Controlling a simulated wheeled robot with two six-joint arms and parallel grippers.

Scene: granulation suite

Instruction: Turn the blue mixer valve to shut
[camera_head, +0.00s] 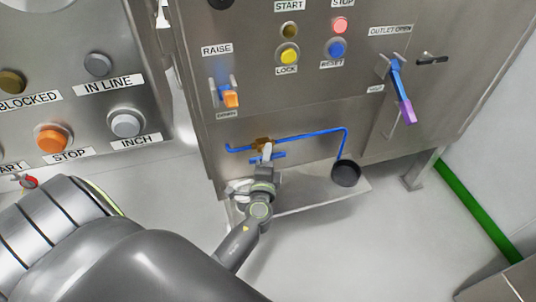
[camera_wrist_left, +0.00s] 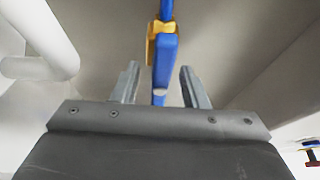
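The blue valve sits low on the steel panel, with an orange-yellow body (camera_head: 262,144) on a thin blue pipe (camera_head: 310,133). Its short blue handle (camera_head: 280,156) lies just below the pipe, partly hidden by my gripper. My left gripper (camera_head: 266,152) is right at the valve. In the left wrist view the blue handle (camera_wrist_left: 164,62) stands between the two fingers of the gripper (camera_wrist_left: 160,85), below the yellow body (camera_wrist_left: 152,45). Gaps show on both sides of the handle, so the gripper is open. I cannot tell whether a finger touches it. My right gripper is out of view.
A black round cup (camera_head: 345,173) is under the pipe's right end, above a pale ledge (camera_head: 310,198). Higher up are an orange-tipped RAISE switch (camera_head: 230,98), buttons, and a blue lever with a purple end (camera_head: 404,108). Another button panel (camera_head: 85,120) stands at left.

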